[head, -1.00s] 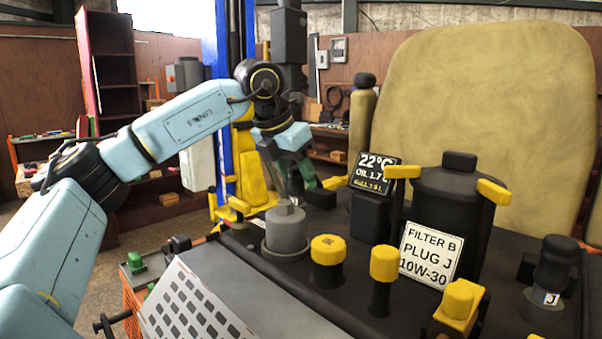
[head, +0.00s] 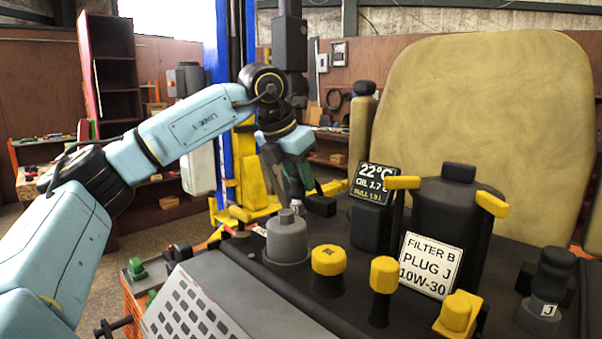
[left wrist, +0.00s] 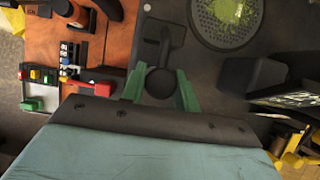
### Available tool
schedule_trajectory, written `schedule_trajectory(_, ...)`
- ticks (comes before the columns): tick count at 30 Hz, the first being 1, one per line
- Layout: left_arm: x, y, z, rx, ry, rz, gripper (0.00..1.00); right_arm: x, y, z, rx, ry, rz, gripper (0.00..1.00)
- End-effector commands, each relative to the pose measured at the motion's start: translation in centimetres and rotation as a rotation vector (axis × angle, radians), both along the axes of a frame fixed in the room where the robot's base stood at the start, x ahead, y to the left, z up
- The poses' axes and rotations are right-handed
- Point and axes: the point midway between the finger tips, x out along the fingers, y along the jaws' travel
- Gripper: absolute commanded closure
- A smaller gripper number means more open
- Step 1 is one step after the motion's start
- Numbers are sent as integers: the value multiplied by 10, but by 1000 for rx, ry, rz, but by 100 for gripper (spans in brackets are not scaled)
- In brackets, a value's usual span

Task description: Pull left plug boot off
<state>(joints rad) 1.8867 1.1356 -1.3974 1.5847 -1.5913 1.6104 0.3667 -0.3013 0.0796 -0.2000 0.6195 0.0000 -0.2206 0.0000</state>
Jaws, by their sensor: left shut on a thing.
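My left gripper (head: 302,192) is low over the far left part of the dark engine deck, behind the grey cylinder. In the left wrist view its green fingers (left wrist: 160,92) are shut on the left plug boot (left wrist: 161,82), a black rounded piece between the fingertips. A dark stem and plate (left wrist: 163,38) extend beyond the boot. In the head view the arm and fingers mostly hide this boot, and I cannot tell whether it is still seated. A black boot tagged J (head: 551,275) stands at the far right. My right gripper is not in view.
A grey stepped cylinder (head: 286,242) and yellow caps (head: 328,260) stand in front of my gripper. A display reading 22°C (head: 373,184) and a black canister (head: 446,220) are to its right. A tan seat back (head: 480,120) rises behind. A round mesh screen (left wrist: 226,18) shows in the wrist view.

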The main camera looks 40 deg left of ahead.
Motion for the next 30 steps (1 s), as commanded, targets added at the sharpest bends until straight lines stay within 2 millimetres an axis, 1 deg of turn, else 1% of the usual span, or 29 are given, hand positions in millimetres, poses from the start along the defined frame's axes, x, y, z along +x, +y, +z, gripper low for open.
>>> schedule_trajectory(1, 3, 0, 7, 0, -5, 2, 78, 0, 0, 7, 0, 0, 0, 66)
schedule_trajectory(3, 6, -1, 10, 0, -5, 1, 78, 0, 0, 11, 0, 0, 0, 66)
schedule_trajectory(11, 12, -1, 14, -1, -6, 2, 78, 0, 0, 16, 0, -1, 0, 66)
schedule_trajectory(21, 29, -2, 27, 0, -4, 1, 78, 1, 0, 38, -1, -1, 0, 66)
schedule_trajectory(27, 34, -3, 27, -1, -5, 1, 78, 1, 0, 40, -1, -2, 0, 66)
schedule_trajectory(30, 38, -3, 29, -2, -4, 0, 78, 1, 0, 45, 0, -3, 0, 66)
